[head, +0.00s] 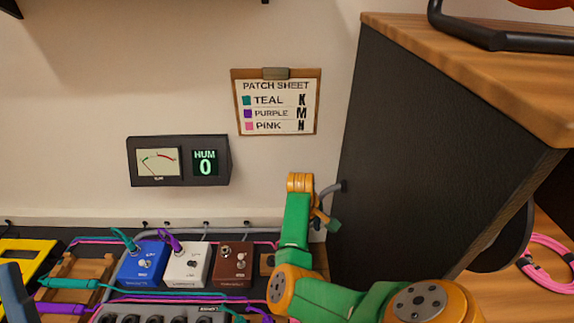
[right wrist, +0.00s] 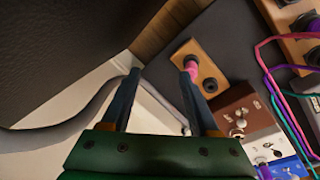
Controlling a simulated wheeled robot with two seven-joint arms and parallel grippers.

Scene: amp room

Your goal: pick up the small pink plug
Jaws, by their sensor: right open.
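The small pink plug (right wrist: 191,68) stands in a small wooden block (right wrist: 206,72) in the right wrist view, beside a dark round socket. My right gripper (right wrist: 159,72) is open. Its right fingertip is close to the plug in the picture, and the plug is not between the fingers. I cannot tell whether the fingertip touches it. In the head view, my green and orange right arm reaches up beside the dark cabinet; the plug is not visible there. A blue-grey piece at the lower left edge may be part of my left gripper; its jaws do not show.
Blue (head: 143,264), white (head: 187,266) and brown (head: 231,265) pedals stand in a row, with teal, purple and pink cables around them. A dark cabinet (head: 410,150) rises at the right.

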